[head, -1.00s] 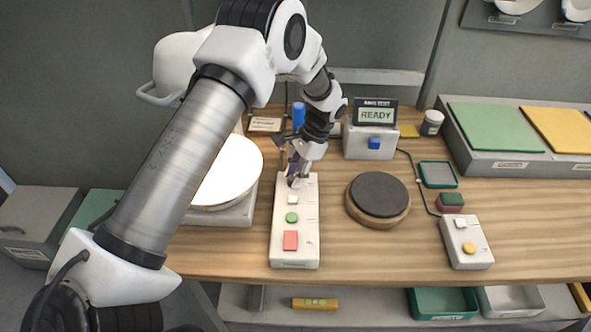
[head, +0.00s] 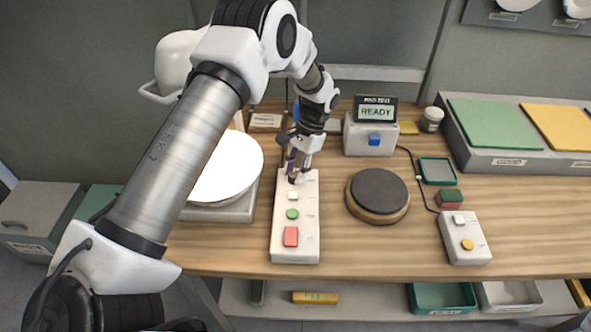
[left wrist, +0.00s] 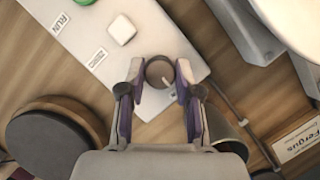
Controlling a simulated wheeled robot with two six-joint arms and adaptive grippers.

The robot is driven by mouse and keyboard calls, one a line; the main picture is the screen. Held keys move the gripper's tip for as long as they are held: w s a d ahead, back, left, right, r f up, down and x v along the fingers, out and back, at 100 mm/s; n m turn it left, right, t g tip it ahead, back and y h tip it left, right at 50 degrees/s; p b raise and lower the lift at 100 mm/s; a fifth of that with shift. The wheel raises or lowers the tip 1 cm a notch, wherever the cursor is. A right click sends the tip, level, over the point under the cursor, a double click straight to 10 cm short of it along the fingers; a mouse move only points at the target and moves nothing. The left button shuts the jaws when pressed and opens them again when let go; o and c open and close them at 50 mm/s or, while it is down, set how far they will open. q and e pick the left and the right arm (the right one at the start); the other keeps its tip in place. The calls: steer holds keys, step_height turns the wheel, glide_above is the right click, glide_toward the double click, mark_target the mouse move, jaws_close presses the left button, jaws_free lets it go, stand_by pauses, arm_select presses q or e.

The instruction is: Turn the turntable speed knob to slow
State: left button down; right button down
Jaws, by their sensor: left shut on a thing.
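The white control panel (head: 308,248) lies on the wooden bench with its long side running away from me. Its speed knob (left wrist: 160,71) is a round dark-rimmed knob with a pale pointer mark, at the panel's far end. My left gripper (left wrist: 158,78) points down over that end, with one finger on each side of the knob, shut on it. In the head view the left gripper (head: 296,175) hides the knob. The knob's speed markings are not readable. The round turntable (head: 208,208) with a white top stands left of the panel. My right gripper is not in view.
A red button (head: 291,236), a green button (head: 292,214) and a white button (head: 293,195) sit on the panel. A dark round pad (head: 379,193) is to its right. A box with a READY display (head: 376,112) stands behind.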

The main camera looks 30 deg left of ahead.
arm_select(q)
steer(key=c, duration=0.8)
jaws_free()
steer(key=shift+f, duration=0.1)
steer(key=v, duration=1.2)
steer(key=shift+w, duration=0.15)
steer(key=shift+f, duration=0.15)
